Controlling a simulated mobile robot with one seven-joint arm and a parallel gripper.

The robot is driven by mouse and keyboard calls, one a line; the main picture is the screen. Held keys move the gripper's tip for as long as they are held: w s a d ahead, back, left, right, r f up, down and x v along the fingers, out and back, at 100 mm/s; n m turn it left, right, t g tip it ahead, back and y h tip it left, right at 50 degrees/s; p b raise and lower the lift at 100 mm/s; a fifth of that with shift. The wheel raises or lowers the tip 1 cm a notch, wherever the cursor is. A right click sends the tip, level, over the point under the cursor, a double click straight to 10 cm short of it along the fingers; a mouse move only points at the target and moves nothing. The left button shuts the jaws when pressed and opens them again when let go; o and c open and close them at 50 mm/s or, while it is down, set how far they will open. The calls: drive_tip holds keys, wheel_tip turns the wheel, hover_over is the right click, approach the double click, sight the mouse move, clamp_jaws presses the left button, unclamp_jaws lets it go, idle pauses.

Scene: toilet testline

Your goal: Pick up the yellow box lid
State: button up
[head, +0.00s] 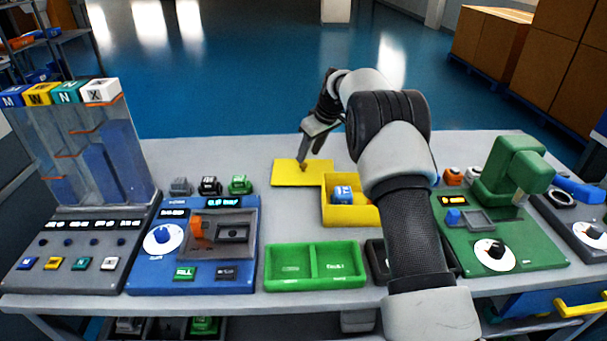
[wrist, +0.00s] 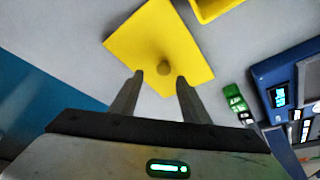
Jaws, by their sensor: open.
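The yellow box lid (head: 290,174) lies flat on the table behind the yellow box (head: 350,212), to its left. A small round knob stands up from the lid's middle. In the wrist view the lid (wrist: 155,40) shows with its knob (wrist: 163,68) just beyond the fingertips, roughly in line with the gap between them. My gripper (head: 305,158) is above the lid and points down at it. In the wrist view my gripper (wrist: 160,80) is open, with nothing between its fingers.
A green two-part tray (head: 314,266) is in front of the box. A blue panel (head: 192,243) is to the left and a green machine (head: 510,175) to the right. Several small grey, black and green blocks (head: 210,186) stand left of the lid. The table behind the lid is clear.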

sight(304, 164)
drive_tip(key=x, duration=0.4)
drive_tip(key=shift+s+a+f+b, duration=0.2)
drive_tip(key=shift+s+f+b, duration=0.05)
drive_tip(key=shift+f+b, duration=0.1)
drive_tip(key=shift+r, duration=0.1)
clamp_jaws()
